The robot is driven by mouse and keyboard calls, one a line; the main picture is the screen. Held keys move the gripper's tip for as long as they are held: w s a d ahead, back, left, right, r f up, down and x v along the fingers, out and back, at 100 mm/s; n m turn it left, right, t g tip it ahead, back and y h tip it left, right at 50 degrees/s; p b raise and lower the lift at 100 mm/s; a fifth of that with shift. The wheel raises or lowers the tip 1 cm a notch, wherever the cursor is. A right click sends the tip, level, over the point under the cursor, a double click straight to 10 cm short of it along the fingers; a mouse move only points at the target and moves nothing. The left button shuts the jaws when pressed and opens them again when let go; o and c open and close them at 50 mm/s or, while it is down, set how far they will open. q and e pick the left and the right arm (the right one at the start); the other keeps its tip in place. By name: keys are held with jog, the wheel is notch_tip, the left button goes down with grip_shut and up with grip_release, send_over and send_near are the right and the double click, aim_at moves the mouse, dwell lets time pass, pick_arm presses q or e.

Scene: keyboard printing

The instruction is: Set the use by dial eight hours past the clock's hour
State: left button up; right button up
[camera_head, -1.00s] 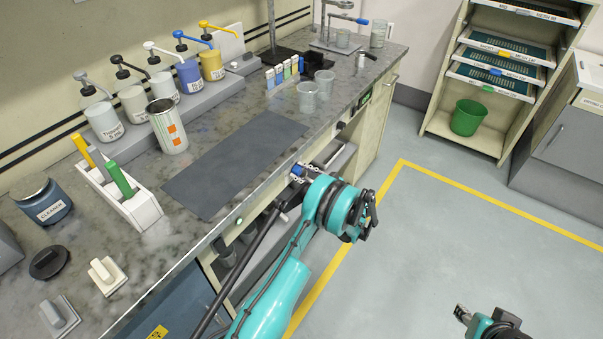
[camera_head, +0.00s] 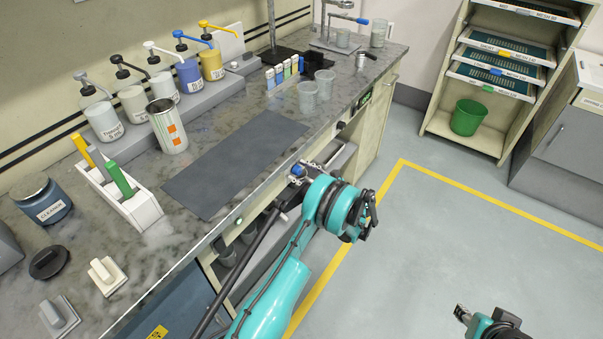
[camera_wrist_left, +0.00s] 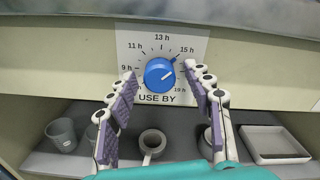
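The use by dial is a round blue knob (camera_wrist_left: 159,74) on a white plate (camera_wrist_left: 190,45) printed "USE BY", with hour marks around it. Its raised tip points to the upper right, near the 15 h mark. My left gripper (camera_wrist_left: 162,92) is open, its two padded fingers apart at the left and right below the knob; I see no clear contact. In the head view my left gripper (camera_head: 300,173) is at the bench front, with a bit of blue between its fingers. My right gripper (camera_head: 461,313) hangs over the floor at lower right; its opening is unclear. I see no readable clock.
Below the dial is an open shelf with a grey cup (camera_wrist_left: 61,134) and a white tray (camera_wrist_left: 275,145). The bench top above holds a dark mat (camera_head: 235,160), pump bottles (camera_head: 103,122) and clear cups (camera_head: 307,97). The floor to the right is open.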

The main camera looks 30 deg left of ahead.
pick_arm(q)
jog(key=shift+d, duration=0.1)
jog(key=s+d, duration=0.1)
jog(key=d, duration=1)
jog(key=shift+d, duration=0.4)
